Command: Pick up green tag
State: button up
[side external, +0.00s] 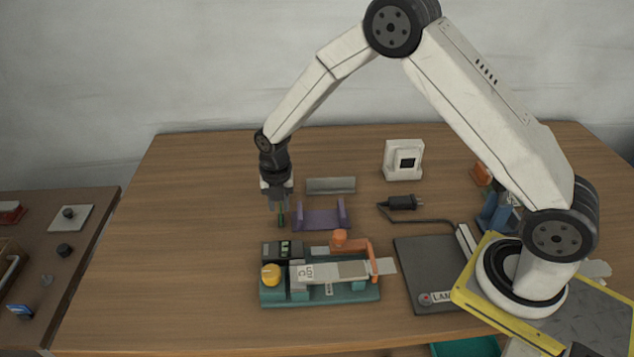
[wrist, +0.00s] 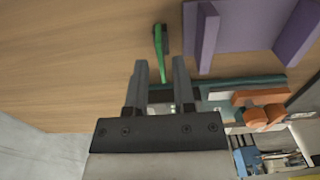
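The green tag (wrist: 159,45) shows in the wrist view as a thin, narrow green strip with a dark patch along its right side. In the side view it is a small green sliver (side external: 281,220) just below my fingertips. My gripper (wrist: 160,66) is open, with a finger on each side of the tag's near end and a visible gap at both fingers. In the side view my gripper (side external: 279,207) points down, left of the purple holder (side external: 322,223). I cannot tell whether the tag stands or lies.
A teal-based machine (side external: 330,297) with a yellow knob and orange arm stands in front. A grey bar (side external: 331,186) lies behind the purple holder. A black plug (side external: 402,203), white framed block (side external: 403,173) and dark plate (side external: 430,280) are to the right. The left tabletop is clear.

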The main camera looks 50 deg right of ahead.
jog(key=shift+f, duration=2.15)
grip_shut()
